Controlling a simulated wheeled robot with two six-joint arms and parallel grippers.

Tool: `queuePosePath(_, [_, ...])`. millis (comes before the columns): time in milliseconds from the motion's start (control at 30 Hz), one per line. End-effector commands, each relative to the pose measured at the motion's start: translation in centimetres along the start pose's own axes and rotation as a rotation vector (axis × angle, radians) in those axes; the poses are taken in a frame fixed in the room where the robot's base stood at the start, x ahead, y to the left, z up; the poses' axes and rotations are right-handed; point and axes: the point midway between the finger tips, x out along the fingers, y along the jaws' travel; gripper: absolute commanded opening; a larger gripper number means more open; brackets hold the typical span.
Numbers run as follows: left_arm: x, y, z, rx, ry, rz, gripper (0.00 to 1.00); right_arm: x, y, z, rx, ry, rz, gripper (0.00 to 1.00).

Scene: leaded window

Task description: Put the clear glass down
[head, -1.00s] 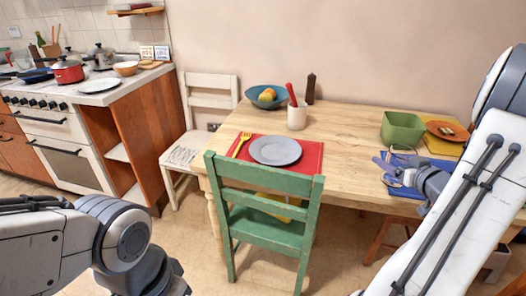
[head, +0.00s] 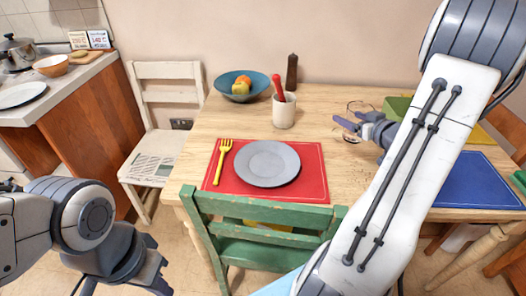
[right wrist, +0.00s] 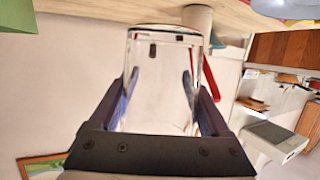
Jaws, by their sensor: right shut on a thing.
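The clear glass (right wrist: 162,80) is between the fingers of my right gripper (right wrist: 160,100), which is shut on it. In the head view my right gripper (head: 358,121) is over the table's right half, left of the green bowl. The glass's faint rim (head: 361,105) shows there; whether its base touches the table I cannot tell. My left gripper (head: 122,278) is low at the left, away from the table and cut by the frame edge, so its jaws are unclear.
The wooden table (head: 335,165) holds a red mat (head: 312,190) with a grey plate (head: 267,163) and yellow fork (head: 222,160), a utensil cup (head: 284,112), a blue fruit bowl (head: 225,90), a green bowl (head: 396,106) and a blue mat (head: 478,182). A green chair (head: 262,230) stands in front.

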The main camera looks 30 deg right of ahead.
Motion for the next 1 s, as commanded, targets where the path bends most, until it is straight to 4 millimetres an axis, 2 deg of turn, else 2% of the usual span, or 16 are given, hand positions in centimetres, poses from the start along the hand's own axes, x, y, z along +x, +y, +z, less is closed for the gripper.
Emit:
queuePosePath(167, [0.8,-0.1,0.1,0.0,0.0,0.0,0.0,2.9,-2.6,1.2,-0.001,-0.002,-0.016,0.11])
queuePosePath(300, [1.5,-0.1,0.1,0.0,0.0,0.0,0.0,5.9,-5.2,2.3,-0.003,-0.002,-0.021,0.11])
queuePosePath(500, [2.1,-0.1,0.1,0.0,0.0,0.0,0.0,9.3,-7.8,3.6,-0.003,-0.001,-0.017,0.11])
queuePosePath(700, [2.3,-0.2,0.1,0.0,0.0,0.0,0.0,10.6,-8.5,4.2,-0.003,0.0,-0.011,0.11])
queuePosePath(900, [2.9,-0.2,0.2,0.0,0.0,0.0,0.0,11.4,-8.4,7.0,0.001,-0.003,-0.009,0.11])
queuePosePath(1000, [3.0,-0.2,0.2,0.0,0.0,0.0,0.0,11.6,-8.4,7.8,-0.002,0.0,-0.009,0.11])
